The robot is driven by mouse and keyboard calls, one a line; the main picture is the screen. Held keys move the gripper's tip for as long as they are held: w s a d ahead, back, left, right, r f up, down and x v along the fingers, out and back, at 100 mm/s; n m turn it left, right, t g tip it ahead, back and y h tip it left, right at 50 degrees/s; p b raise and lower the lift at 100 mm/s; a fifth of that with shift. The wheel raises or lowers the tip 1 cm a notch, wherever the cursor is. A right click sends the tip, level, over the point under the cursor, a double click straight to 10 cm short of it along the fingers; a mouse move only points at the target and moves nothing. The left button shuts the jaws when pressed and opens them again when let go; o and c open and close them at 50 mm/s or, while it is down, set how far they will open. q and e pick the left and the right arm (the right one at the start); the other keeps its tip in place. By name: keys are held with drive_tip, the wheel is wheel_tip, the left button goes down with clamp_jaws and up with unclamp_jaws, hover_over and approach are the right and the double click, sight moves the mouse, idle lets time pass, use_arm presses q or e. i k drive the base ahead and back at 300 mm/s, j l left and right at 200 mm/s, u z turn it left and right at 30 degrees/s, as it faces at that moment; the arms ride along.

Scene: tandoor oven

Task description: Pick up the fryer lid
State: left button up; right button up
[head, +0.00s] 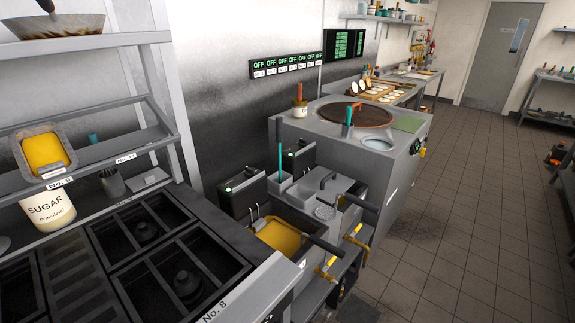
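The fryer unit stands in the middle of the head view, with two basins side by side. What looks like the fryer lid (342,187) is a flat grey metal plate with a dark arched handle, lying over the farther basin. The nearer basin (280,236) is uncovered and shows yellow oil. A dark handle sticks out to the right from each basin. Neither of my grippers is in view, so nothing of mine is seen touching the lid.
A black gas stove (150,250) fills the lower left, below shelves holding a sugar tub (46,208). A tandoor counter with a round brown cover (357,114) stands behind the fryer. A teal-handled tool (280,150) stands upright beside the lid. The tiled floor (470,220) to the right is clear.

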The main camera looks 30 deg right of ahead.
sight(325, 179)
drive_tip(key=i+l+u, duration=0.1)
drive_tip(key=l+u, duration=0.2)
drive_tip(key=l, duration=1.3)
drive_tip(key=k+l+u, duration=0.1)
drive_tip(key=l+u, duration=0.2)
drive_tip(key=l, duration=1.3)
